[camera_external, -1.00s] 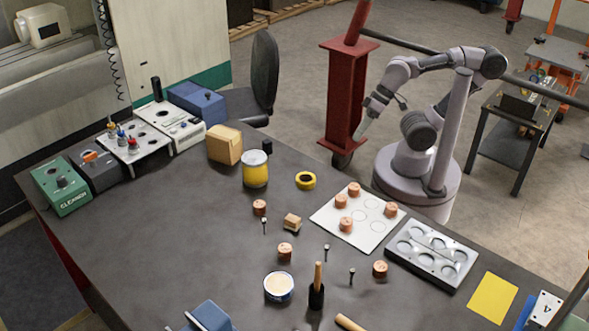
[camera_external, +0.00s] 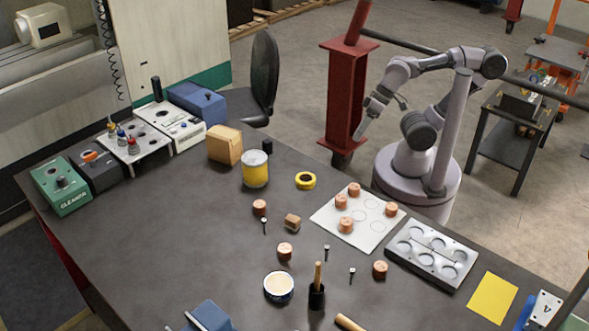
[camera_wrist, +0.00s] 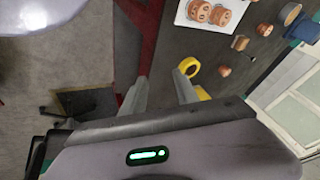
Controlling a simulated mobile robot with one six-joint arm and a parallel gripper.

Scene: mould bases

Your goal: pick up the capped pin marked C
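Three small upright pins with dark heads stand on the dark table: one at the left (camera_external: 264,225), one in the middle (camera_external: 326,251), one at the right (camera_external: 351,275). Several copper-coloured round pieces also stand about, such as one near the left pin (camera_external: 260,207), one nearer the front (camera_external: 285,251) and one at the right (camera_external: 380,269). No letter is readable on any of them, so I cannot tell which is C. My gripper (camera_external: 361,135) is beyond the table's far edge, away from the pins. In the wrist view my gripper (camera_wrist: 160,82) is open and empty.
A white sheet (camera_external: 325,216) with circles holds several copper pieces. A grey tray with round recesses (camera_external: 432,254) lies to its right. A yellow tin (camera_external: 255,170), tape roll (camera_external: 306,180), brown block (camera_external: 293,222), white-topped tin (camera_external: 279,287) and wooden-handled brush (camera_external: 317,292) stand around. The left-centre table is clear.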

